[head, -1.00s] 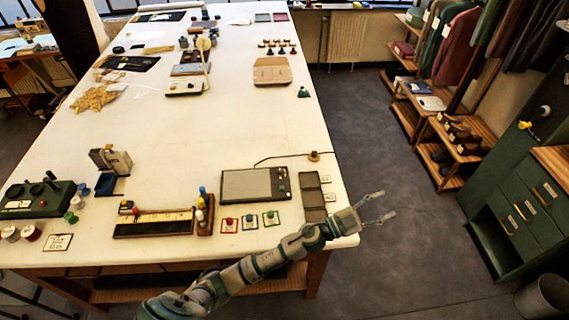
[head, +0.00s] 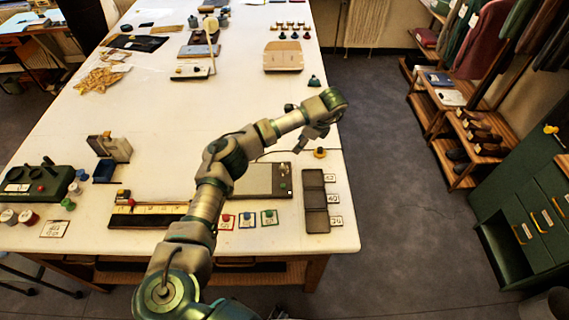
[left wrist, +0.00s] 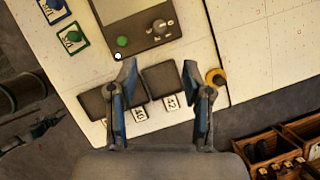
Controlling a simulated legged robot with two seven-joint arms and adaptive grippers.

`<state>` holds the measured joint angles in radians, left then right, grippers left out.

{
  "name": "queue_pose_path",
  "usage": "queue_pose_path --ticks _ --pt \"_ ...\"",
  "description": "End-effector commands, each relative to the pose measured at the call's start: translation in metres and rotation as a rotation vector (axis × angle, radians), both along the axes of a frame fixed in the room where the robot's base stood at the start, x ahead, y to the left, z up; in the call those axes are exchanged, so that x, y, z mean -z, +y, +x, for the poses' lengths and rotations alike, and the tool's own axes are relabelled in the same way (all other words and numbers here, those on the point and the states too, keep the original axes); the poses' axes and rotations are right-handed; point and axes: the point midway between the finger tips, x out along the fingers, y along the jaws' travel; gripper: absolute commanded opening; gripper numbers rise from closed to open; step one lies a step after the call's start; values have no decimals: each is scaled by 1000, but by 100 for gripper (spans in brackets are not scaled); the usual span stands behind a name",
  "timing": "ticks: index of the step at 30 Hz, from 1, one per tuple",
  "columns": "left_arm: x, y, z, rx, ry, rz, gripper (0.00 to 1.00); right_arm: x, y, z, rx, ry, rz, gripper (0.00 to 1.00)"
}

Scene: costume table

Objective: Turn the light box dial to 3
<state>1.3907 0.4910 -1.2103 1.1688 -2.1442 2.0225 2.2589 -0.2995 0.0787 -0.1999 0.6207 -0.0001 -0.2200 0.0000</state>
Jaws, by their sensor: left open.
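The light box (head: 250,180) is a flat dark panel with a grey screen near the table's front right, partly hidden by my left arm. The left wrist view shows its corner at the top, with a dark dial (left wrist: 160,27) and a green button (left wrist: 122,41). Marks around the dial are too small to read. My left gripper (head: 318,136) is above the table, beyond the light box's right end. My right gripper is not shown.
A dark sectioned tray (head: 316,200) with white number cards lies right of the light box. A yellow round piece (head: 320,153) is close by near the table edge. Coloured cards (head: 247,219) lie in front of the box. The table's middle (head: 170,120) is clear.

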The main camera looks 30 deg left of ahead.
Motion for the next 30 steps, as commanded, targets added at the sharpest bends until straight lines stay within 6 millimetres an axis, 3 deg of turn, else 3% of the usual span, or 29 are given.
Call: queue_pose_path --ticks 5,18,24,30 --pt "43 15 -3 0 7 -6 50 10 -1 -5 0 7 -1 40" --pt "127 53 -8 4 3 -8 50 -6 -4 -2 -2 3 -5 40" --pt "145 58 -9 5 2 -6 50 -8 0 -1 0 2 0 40" --pt "148 58 -9 6 0 -6 50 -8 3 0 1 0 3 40"
